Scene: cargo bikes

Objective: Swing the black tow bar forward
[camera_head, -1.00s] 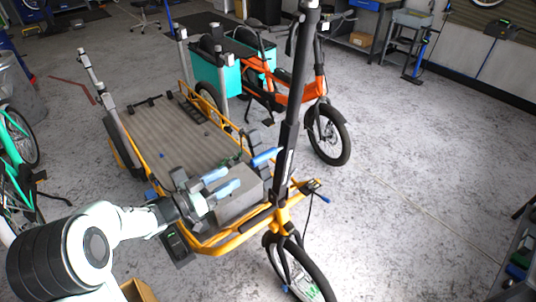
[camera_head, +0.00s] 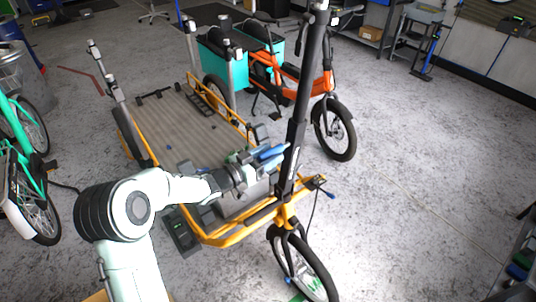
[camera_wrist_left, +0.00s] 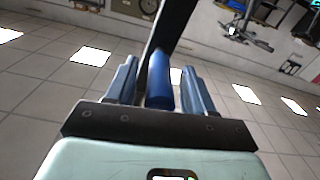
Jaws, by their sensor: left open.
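The black tow bar (camera_head: 301,105) stands nearly upright, leaning slightly, at the front of the yellow-framed cargo bike (camera_head: 225,238), above its front wheel. It also shows in the left wrist view (camera_wrist_left: 172,25), rising away from the fingers. A blue cylindrical grip (camera_wrist_left: 160,84) juts from the bar. My left gripper (camera_head: 270,154) is open beside the bar, its blue fingers pointing at it. In the left wrist view the grip lies between the two fingers (camera_wrist_left: 160,88), with a narrow gap visible at the right; I cannot tell contact at the left. My right gripper is out of view.
The flat cargo deck (camera_head: 185,125) has upright posts at its corners. An orange bike (camera_head: 325,88) with teal bags stands behind the bar. A teal bike (camera_head: 28,165) is at far left. The concrete floor to the right of the front wheel is clear.

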